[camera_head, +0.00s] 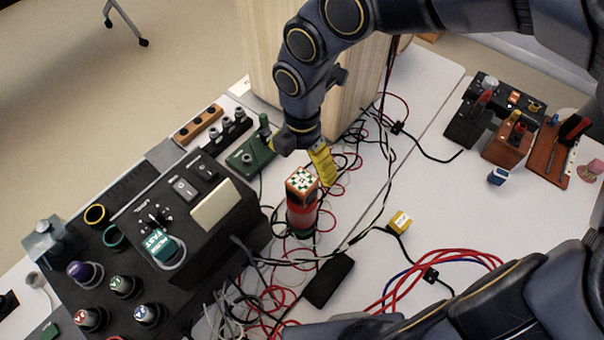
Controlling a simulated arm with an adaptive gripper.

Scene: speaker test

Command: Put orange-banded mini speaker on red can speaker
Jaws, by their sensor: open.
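The can is a red upright cylinder with dark parts, standing on the white table among cables. My gripper (299,162) is open just behind and above the mini speaker, in the picture's upper middle. A yellow finger part shows to the right, above the speaker's right side. I see no finger closed on the speaker. The exact contact between speaker and can is hard to see.
A black control box (190,215) with knobs and switches stands close on the left. Loose cables surround the can. A black block (328,280) and a small yellow box (399,221) lie in front and right. A wooden panel (300,60) rises behind.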

